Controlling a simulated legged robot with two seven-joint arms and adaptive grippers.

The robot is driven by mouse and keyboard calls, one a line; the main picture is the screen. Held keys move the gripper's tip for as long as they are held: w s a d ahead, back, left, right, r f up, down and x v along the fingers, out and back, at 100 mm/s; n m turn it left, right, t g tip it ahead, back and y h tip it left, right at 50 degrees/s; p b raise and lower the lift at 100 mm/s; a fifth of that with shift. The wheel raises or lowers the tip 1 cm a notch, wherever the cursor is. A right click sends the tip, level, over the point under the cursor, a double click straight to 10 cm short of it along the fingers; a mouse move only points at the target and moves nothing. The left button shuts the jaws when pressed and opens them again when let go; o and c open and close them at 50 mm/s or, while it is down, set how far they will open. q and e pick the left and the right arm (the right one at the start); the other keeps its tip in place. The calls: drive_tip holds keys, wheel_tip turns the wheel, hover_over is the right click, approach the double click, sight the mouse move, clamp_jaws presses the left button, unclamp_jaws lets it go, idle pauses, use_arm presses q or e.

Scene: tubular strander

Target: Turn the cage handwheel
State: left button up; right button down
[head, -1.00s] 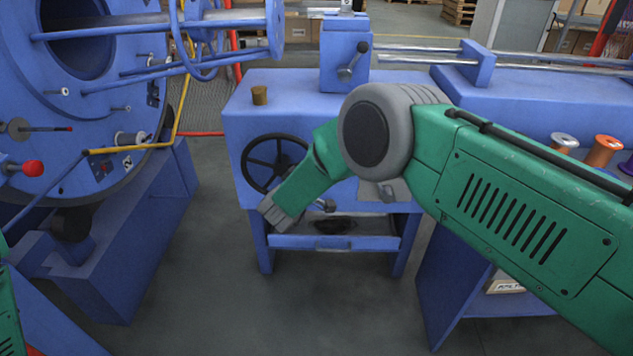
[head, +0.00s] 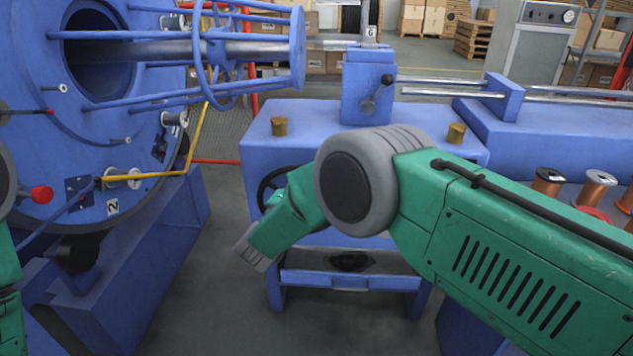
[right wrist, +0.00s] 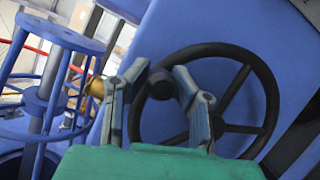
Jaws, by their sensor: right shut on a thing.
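The black handwheel with spokes is partly hidden behind my right arm in the head view, its left rim (head: 264,186) showing on the front of a blue cabinet. In the right wrist view, the wheel (right wrist: 272,105) fills the middle right. My right gripper (right wrist: 160,82) has one finger on each side of the wheel's dark knob (right wrist: 160,87) and is shut on it. The gripper's fingertips are hidden in the head view. The blue cage (head: 250,48) stands at the upper left. My left gripper is out of view; only part of that arm shows at the left edge.
Brass-coloured cylinders (head: 279,126) (head: 456,133) stand on the cabinet. A black-knobbed lever (head: 376,95) is above them. A yellow bar (head: 165,174) and red ball knob (head: 41,194) are at the left. Spools (head: 597,188) stand at the right. Floor is open left of the cabinet.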

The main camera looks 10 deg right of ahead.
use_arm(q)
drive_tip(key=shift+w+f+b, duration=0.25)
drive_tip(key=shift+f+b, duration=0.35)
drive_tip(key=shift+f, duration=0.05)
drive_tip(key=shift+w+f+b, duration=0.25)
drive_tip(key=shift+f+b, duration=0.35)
use_arm(e)
drive_tip(key=shift+w+a+f+n+t, duration=0.15)
drive_tip(key=shift+a+n+t, duration=0.15)
drive_tip(key=shift+a+n, duration=0.3)
drive_tip(key=shift+w+a+r+n+t, duration=0.15)
drive_tip(key=shift+a+n+t, duration=0.25)
drive_tip(key=shift+n, duration=0.35)
drive_tip(key=shift+w+a+f+n+t, duration=0.1)
drive_tip(key=shift+w+a+n+t, duration=0.1)
drive_tip(key=shift+a+n, duration=0.45)
drive_tip(key=shift+s, duration=0.1)
drive_tip(key=c, duration=1.4)
unclamp_jaws()
drive_tip(key=shift+c, duration=0.2)
drive_tip(key=shift+o, duration=0.2)
